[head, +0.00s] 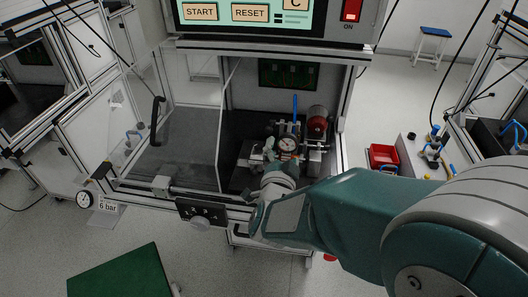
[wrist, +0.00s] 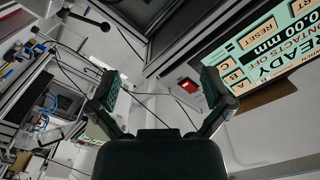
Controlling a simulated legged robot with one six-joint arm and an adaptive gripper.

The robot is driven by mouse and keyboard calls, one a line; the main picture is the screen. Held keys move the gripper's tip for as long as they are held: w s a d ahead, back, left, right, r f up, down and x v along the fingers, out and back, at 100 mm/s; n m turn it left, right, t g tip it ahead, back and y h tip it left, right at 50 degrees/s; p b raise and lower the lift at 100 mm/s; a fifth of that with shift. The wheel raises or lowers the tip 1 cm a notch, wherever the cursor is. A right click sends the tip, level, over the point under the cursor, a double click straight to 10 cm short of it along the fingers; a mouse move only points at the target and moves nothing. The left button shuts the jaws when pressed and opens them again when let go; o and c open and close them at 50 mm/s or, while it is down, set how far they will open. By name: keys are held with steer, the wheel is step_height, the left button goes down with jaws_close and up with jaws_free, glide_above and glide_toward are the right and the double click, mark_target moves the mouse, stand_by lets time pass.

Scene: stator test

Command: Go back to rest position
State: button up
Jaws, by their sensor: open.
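My gripper (wrist: 161,88) is open in the wrist view, its two dark green fingers spread wide with nothing between them. In the head view my teal and grey arm reaches in from the right, its far end in front of the test station's opening. The gripper fingers are hard to make out there. Inside the station, a fixture with a round dial gauge (head: 287,145), a blue lever (head: 295,108) and a red cylindrical part (head: 317,122) stands just beyond the arm's end. The arm hides the lower part of the fixture.
A clear door (head: 185,135) with a black handle (head: 156,120) stands left of the opening. The control panel (head: 270,14) is above; its red switch shows in the wrist view (wrist: 188,86). A red bin (head: 383,157) is at right, a green surface (head: 120,273) at lower left.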

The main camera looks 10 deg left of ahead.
steer(key=shift+s+r, duration=0.25)
steer(key=shift+r, duration=0.3)
steer(key=s+d+r+n+g, duration=0.1)
steer(key=s+d+n+g, duration=0.8)
steer(key=s+d, duration=0.9)
steer(key=s+g, duration=0.2)
steer(key=g, duration=0.1)
steer(key=shift+s+d, duration=0.3)
